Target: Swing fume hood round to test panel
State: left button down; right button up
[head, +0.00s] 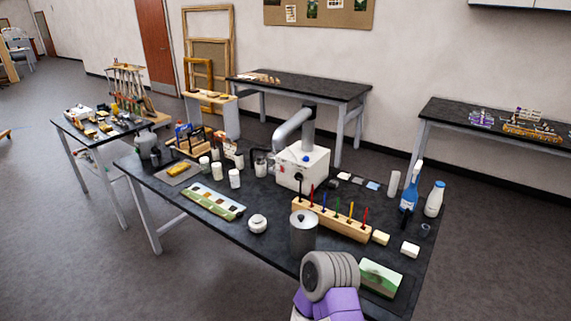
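The fume hood is a grey jointed duct (293,127) rising from a white box (303,166) at the middle of the dark workbench. Its upper arm points left and toward me, and its open end hangs over the bench just left of the box. I cannot tell for sure which piece is the test panel. A green and cream painted panel (381,277) lies at the near right corner, and a grey board (178,172) with a yellow piece lies at the far left. A purple and grey link of mine shows at the bottom; no gripper fingers show.
A wooden rack (331,218) with coloured tools and a metal canister (303,232) stand in front of the box. A blue bottle (409,196) and a white bottle (434,199) stand at right.

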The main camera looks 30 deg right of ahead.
aim_at(308, 112)
jog(key=i, duration=1.45)
jog(key=z, duration=1.75)
